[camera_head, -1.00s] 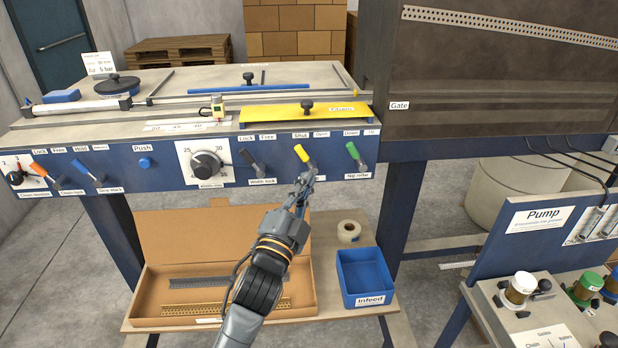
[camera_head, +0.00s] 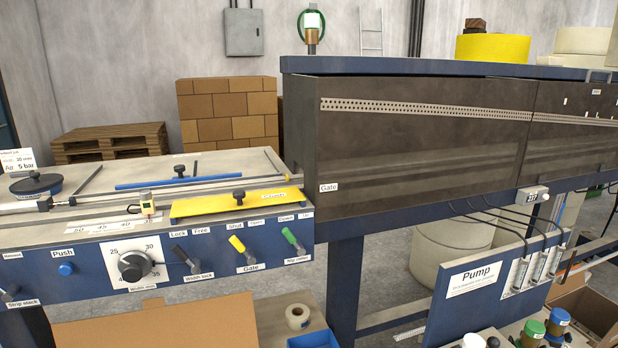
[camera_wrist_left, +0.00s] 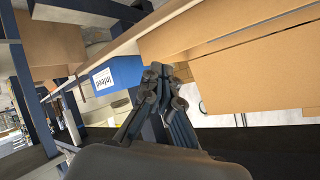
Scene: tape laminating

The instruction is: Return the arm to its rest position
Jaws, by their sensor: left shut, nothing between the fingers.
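My left gripper (camera_wrist_left: 165,78) shows in the left wrist view with its fingers together and nothing between them. It is below and in front of the shelf, near the blue Infeed bin (camera_wrist_left: 118,76) and the cardboard box (camera_wrist_left: 255,75), apart from both as far as I can tell. In the head view neither of my arms shows. There the machine's front panel carries the yellow Gate lever (camera_head: 237,244), the green Nip roller lever (camera_head: 290,236) and the dark Width lock lever (camera_head: 184,256). My right gripper is in no view.
The cardboard box (camera_head: 160,325) and the blue bin (camera_head: 314,339) stand low under the panel, beside a tape roll (camera_head: 298,316). The Pump panel (camera_head: 490,280) stands at the right with jars in front. The floor between is partly clear.

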